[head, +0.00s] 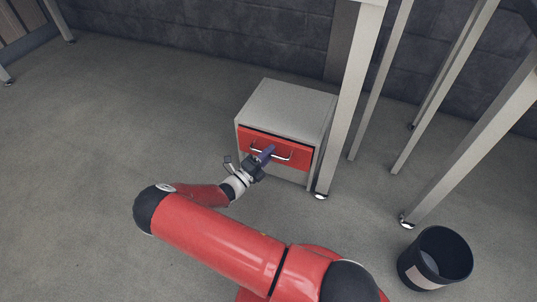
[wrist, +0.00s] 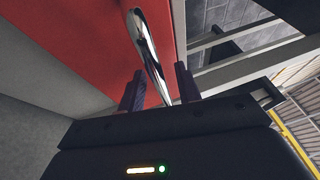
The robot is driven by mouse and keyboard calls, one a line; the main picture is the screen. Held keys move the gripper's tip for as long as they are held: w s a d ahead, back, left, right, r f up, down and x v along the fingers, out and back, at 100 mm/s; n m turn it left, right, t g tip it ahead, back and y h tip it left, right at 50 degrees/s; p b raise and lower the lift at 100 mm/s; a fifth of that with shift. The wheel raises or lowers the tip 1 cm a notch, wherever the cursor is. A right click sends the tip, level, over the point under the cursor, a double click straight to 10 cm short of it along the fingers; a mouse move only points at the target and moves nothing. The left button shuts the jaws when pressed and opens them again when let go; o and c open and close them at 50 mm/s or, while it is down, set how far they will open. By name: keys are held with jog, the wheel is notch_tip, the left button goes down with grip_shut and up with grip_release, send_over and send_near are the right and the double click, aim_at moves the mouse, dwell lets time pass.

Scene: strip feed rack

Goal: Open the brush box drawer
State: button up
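The brush box (head: 289,104) is a small grey cabinet on the floor with a red drawer front (head: 296,154). A thin dark line shows along the front's top edge; I cannot tell whether the drawer stands slightly out or flush. A silver bar handle (head: 284,156) runs across the front. My gripper (head: 268,151) is at the handle's middle. In the wrist view, the two dark fingers (wrist: 160,90) are apart, one on each side of the handle (wrist: 147,45), with the red front (wrist: 90,40) behind. Their contact with the bar is not clear.
A metal table leg (head: 350,100) stands close to the cabinet's right side. More legs stand farther right. A black waste bin (head: 436,258) is at the lower right. The floor (head: 130,120) left of the cabinet is clear.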

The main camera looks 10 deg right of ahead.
grip_shut()
jog(key=s+a+p, duration=0.3)
jog(key=s+a, duration=0.7)
jog(key=s, duration=0.4)
jog(key=shift+s+a, duration=0.25)
jog(key=shift+a, duration=0.05)
grip_release()
jog(key=v, duration=0.8)
